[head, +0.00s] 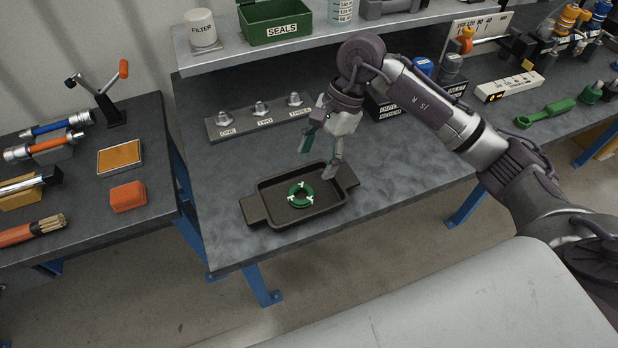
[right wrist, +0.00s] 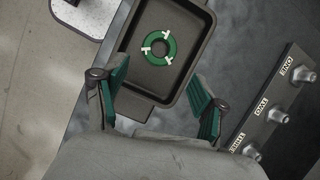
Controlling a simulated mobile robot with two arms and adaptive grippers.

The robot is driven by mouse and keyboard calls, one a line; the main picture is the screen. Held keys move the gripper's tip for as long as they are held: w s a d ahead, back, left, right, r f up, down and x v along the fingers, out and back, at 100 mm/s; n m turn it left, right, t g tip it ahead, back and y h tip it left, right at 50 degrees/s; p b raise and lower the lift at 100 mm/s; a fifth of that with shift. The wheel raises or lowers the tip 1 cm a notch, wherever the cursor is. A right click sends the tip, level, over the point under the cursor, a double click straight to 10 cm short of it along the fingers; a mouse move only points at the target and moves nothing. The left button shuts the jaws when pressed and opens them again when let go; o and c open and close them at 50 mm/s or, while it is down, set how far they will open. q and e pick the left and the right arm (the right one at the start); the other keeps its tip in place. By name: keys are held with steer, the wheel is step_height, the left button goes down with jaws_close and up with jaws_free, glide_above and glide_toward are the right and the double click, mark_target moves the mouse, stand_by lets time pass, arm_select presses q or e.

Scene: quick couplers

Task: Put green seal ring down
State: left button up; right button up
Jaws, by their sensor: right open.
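The green seal ring (head: 300,195), with white marks on it, lies flat in the dark tray (head: 262,214) on the bench. It also shows in the right wrist view (right wrist: 157,46), inside the tray (right wrist: 207,15). My right gripper (head: 320,163) is open and empty, above the back edge of the tray. In the right wrist view its two green-padded fingers (right wrist: 160,95) are spread wide, and the ring lies beyond them, apart from both. My left gripper is in neither view.
A block with couplers labelled ONE, TWO and THREE (head: 262,122) stands behind the tray. A shelf above holds a green SEALS bin (head: 275,25) and a FILTER canister (head: 201,30). A left bench carries an orange block (head: 128,197) and tools. Bench space right of the tray is clear.

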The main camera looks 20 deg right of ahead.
steer(key=shift+v, duration=1.95)
